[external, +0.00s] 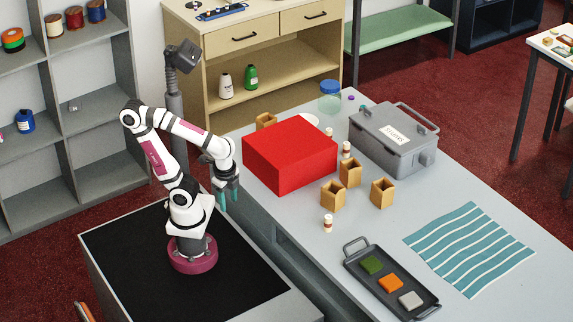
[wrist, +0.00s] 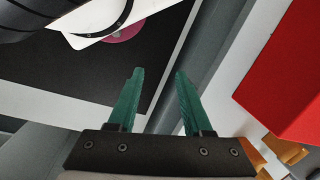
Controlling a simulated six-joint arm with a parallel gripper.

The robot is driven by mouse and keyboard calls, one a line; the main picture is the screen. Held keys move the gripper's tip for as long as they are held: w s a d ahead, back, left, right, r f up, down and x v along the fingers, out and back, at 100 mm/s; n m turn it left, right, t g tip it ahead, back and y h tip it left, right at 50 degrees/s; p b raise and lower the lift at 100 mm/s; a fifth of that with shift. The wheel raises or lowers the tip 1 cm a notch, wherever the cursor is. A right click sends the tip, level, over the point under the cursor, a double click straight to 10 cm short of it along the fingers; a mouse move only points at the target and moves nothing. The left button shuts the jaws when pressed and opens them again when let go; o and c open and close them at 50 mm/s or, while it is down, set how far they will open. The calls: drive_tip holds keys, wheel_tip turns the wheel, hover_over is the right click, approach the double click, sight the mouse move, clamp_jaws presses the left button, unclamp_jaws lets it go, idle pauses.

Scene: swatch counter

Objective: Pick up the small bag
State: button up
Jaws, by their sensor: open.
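Several small tan open-topped holders that could be bags stand on the grey counter (external: 480,204). One (external: 333,196) is in front, one (external: 350,173) is behind it, one (external: 382,193) is to the right, and another (external: 266,121) is partly hidden behind the red box (external: 290,154). I cannot tell which is the small bag. My gripper (external: 228,196) hangs left of the red box, near the counter's left edge, apart from all of them. In the wrist view its teal fingers (wrist: 157,72) are apart with nothing between them. Tan shapes (wrist: 288,151) show at that view's lower right.
The tall red box stands between my gripper and the rear of the counter. A grey case (external: 392,140), small white bottles (external: 327,223), a dark tray (external: 391,283) with coloured blocks, and a teal striped cloth (external: 470,249) also lie there.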

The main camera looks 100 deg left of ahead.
drive_tip(key=o, duration=0.8)
wheel_tip(320, 180, up, 12)
drive_tip(key=n+h, duration=0.2)
drive_tip(key=n, duration=1.5)
hover_over(333, 197)
drive_tip(key=s+a, duration=0.1)
drive_tip(key=a, duration=0.2)
wheel_tip(333, 197, down, 10)
drive_tip(key=shift+s+d+r, duration=0.1)
drive_tip(key=shift+d, duration=0.05)
drive_tip(key=f, duration=0.4)
drive_tip(key=w+f, duration=0.1)
drive_tip(key=f, duration=0.1)
drive_tip(key=shift+a, duration=0.2)
